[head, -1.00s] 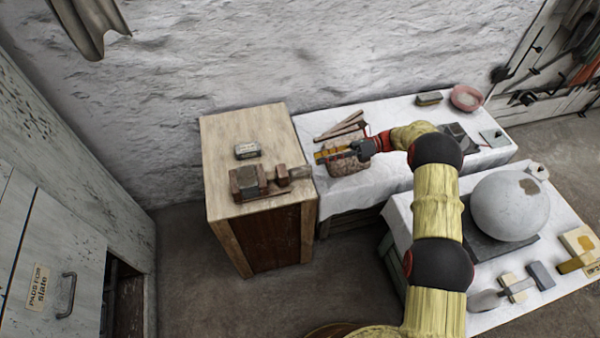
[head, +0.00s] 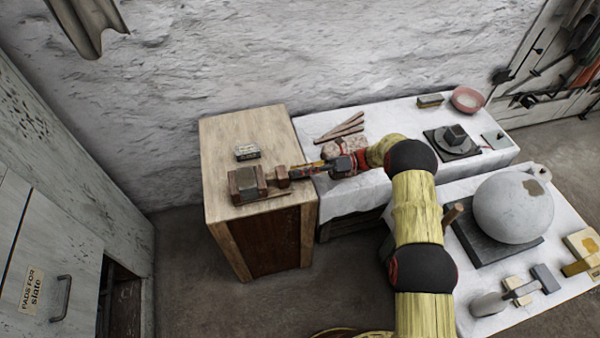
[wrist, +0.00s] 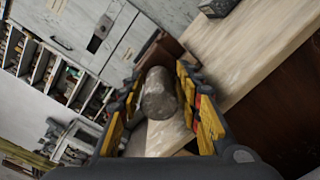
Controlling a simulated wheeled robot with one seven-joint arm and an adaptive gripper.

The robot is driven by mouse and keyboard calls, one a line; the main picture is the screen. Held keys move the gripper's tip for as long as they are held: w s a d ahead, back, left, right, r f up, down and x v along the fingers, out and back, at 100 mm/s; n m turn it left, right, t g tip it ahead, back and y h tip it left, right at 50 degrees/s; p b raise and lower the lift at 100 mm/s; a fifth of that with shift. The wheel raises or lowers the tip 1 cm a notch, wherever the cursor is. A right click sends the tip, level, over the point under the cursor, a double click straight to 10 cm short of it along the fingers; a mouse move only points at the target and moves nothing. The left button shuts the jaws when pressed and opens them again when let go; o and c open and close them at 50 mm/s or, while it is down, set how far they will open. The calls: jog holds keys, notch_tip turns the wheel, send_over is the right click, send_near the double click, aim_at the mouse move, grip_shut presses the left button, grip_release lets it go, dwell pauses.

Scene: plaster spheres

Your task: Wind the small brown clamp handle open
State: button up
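The clamp (head: 247,186) is a brown block with a grey piece in it, on the wooden cabinet top. A smaller brown block (head: 283,177) sits at its right side. My gripper (head: 303,173) points left at this end and covers most of the handle in the head view. In the wrist view the handle (wrist: 160,94) is a grey-brown round bar, seen nearly end-on between the yellow fingers of my gripper (wrist: 160,112). The fingers are spread, with a gap visible on each side of the bar.
A small box (head: 247,152) lies behind the clamp on the cabinet (head: 222,130). To the right, a white-covered table (head: 385,118) holds sticks, a lumpy brown object and a pink bowl (head: 467,99). A large grey sphere (head: 513,207) stands on the nearer table.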

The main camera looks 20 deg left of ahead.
jog(key=shift+c, duration=1.2)
grip_shut()
